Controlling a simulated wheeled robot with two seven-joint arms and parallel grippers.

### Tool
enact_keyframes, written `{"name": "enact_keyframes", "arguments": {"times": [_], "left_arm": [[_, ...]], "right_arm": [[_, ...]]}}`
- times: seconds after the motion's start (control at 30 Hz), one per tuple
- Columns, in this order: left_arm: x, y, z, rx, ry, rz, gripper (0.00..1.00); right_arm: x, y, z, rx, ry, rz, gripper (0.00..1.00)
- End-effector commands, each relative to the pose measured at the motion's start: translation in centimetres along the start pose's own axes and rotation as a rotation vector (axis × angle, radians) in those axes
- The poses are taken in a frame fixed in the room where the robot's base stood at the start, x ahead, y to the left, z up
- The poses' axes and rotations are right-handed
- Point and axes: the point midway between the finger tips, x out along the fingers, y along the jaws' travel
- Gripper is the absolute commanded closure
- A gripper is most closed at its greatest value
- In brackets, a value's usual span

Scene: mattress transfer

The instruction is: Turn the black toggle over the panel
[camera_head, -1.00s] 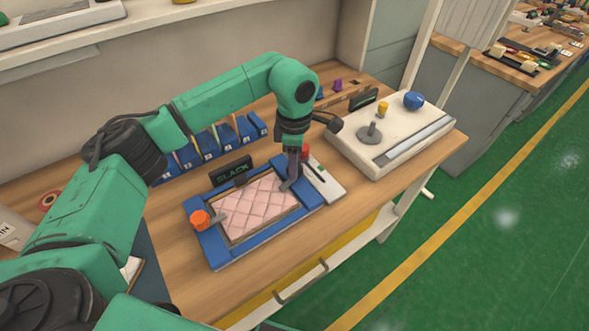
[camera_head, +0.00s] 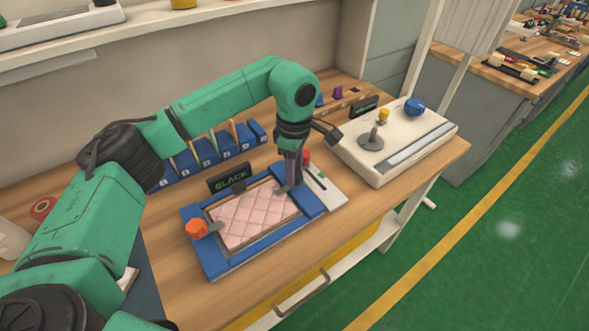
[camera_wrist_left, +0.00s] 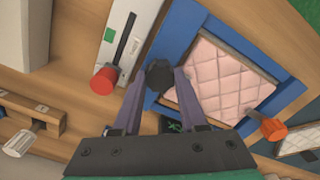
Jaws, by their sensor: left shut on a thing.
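The panel (camera_head: 253,215) is a pink quilted pad lying in a blue frame (camera_head: 225,265); it also shows in the left wrist view (camera_wrist_left: 220,80). The black toggle (camera_wrist_left: 158,77) is at the frame's edge in the left wrist view, between my left fingertips. In the head view my left fingers hide its knob, and only a grey bar (camera_head: 281,190) shows at the pad's far right corner. My left gripper (camera_head: 291,180) points down there, shut on the toggle. An orange toggle (camera_head: 197,229) sits at the opposite, left side of the frame. My right gripper is not in view.
A small display reading SLACK (camera_head: 230,178) stands behind the frame. A red-knobbed slider box (camera_head: 325,190) is close on the right, beside my gripper. A white console (camera_head: 400,140) with a joystick stands farther right. Blue bins (camera_head: 205,152) line the back.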

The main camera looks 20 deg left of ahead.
Motion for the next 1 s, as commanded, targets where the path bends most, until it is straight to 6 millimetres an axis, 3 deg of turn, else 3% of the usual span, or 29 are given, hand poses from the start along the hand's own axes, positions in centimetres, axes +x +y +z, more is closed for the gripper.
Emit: {"name": "enact_keyframes", "arguments": {"times": [0.03,0.1,0.4,0.53,0.67,0.83,1.0], "left_arm": [[-0.3,0.1,0.0,0.0,-0.002,0.007,0.55],[-0.2,0.1,0.0,0.0,-0.001,0.006,0.28],[-0.1,0.1,0.0,-0.001,0.0,0.003,0.28],[-1.2,0.1,0.0,-0.001,-0.001,0.006,0.28],[-4.2,0.2,0.0,0.0,-0.001,0.01,0.28],[-9.5,0.1,0.1,0.0,-0.002,0.01,0.28],[-13.7,0.1,0.0,-0.001,0.001,0.007,0.28]], "right_arm": [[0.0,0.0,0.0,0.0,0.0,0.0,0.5],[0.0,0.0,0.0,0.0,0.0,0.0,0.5],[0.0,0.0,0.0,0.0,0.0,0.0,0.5],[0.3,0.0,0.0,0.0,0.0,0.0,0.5],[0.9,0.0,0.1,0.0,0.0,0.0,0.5],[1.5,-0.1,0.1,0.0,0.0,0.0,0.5],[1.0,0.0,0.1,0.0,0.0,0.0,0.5]]}}
